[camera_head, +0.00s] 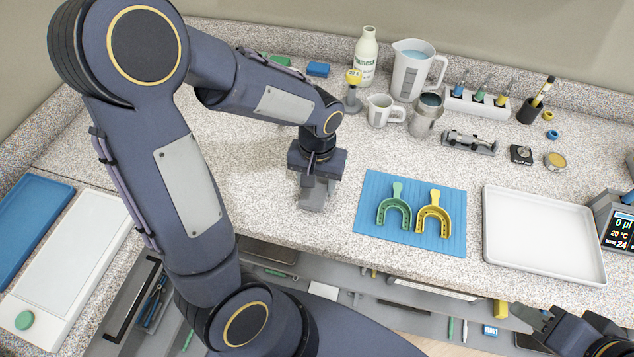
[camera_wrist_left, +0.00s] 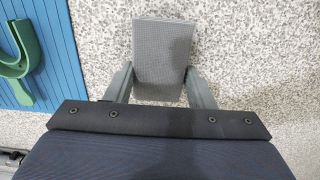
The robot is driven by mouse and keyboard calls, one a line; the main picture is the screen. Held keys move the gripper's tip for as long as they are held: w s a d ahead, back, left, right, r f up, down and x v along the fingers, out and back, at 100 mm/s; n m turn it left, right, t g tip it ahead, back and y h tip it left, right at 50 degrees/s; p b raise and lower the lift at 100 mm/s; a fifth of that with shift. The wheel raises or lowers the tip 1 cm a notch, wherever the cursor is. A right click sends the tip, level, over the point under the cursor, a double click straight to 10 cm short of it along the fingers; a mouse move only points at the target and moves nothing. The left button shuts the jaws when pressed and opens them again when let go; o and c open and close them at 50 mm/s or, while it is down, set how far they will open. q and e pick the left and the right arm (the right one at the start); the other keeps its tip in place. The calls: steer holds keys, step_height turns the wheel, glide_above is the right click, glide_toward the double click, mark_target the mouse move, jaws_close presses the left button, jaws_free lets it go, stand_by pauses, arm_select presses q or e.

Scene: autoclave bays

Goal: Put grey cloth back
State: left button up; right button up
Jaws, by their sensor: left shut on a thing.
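The grey cloth (camera_wrist_left: 163,58) is a small flat grey piece with a fine texture, between the two fingers of my left gripper (camera_wrist_left: 162,85) in the left wrist view. In the head view my left gripper (camera_head: 317,190) points down at the speckled counter, left of the blue mat, with the cloth (camera_head: 313,197) at its fingertips, partly hidden by the gripper. I cannot tell whether the cloth touches the counter. My right gripper (camera_head: 572,318) is only partly in view at the lower right corner, away from the cloth.
The blue ribbed mat (camera_head: 370,220) holds a green and a yellow dental tray. An empty white tray (camera_head: 545,275) lies to its right. Jugs, a bottle and a metal cup stand at the back. Open drawers (camera_head: 390,290) lie below the front edge.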

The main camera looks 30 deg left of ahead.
arm_select(q)
steer(key=shift+f, duration=0.45)
steer(key=shift+f, duration=0.1)
steer(key=o, duration=0.9)
